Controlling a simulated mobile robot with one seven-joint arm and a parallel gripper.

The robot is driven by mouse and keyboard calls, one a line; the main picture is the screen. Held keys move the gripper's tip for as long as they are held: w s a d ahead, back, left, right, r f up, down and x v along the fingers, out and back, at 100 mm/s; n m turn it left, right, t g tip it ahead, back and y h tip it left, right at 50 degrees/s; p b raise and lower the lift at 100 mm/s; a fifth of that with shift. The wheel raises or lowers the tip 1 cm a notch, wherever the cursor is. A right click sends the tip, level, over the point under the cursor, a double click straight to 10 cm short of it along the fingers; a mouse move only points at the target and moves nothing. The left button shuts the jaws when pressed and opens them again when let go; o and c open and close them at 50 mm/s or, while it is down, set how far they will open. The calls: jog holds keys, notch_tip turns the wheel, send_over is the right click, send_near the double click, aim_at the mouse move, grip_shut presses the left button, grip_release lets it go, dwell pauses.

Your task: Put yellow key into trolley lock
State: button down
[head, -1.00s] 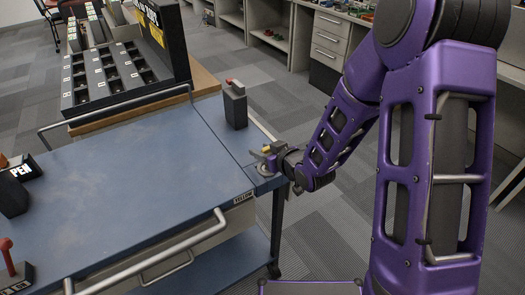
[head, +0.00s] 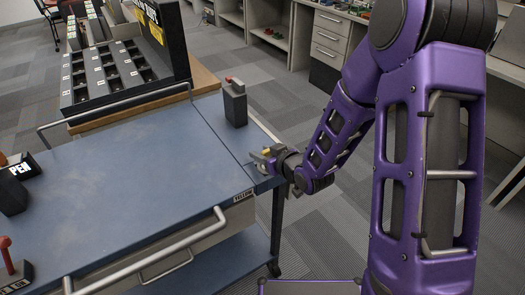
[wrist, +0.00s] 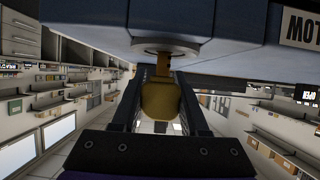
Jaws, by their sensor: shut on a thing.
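The yellow key (wrist: 160,100) shows in the wrist view between the two fingers of my gripper (wrist: 160,110), which is shut on it. The key's narrow end meets the round metal trolley lock (wrist: 166,48) on the blue trolley edge; how deep it sits I cannot tell. The trolley carries a label (head: 243,196), partly readable in the wrist view as ending in "LOW".
A dark upright block with a red part on top (head: 234,103) stands on the trolley near my gripper. A black slotted rack (head: 110,75) stands beyond the trolley. Metal handle rails (head: 150,258) run along its near side. Grey carpet lies open to the right.

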jog(key=shift+f, duration=0.75)
jog(key=shift+c, duration=1.7)
grip_release()
jog(key=shift+s, duration=0.1)
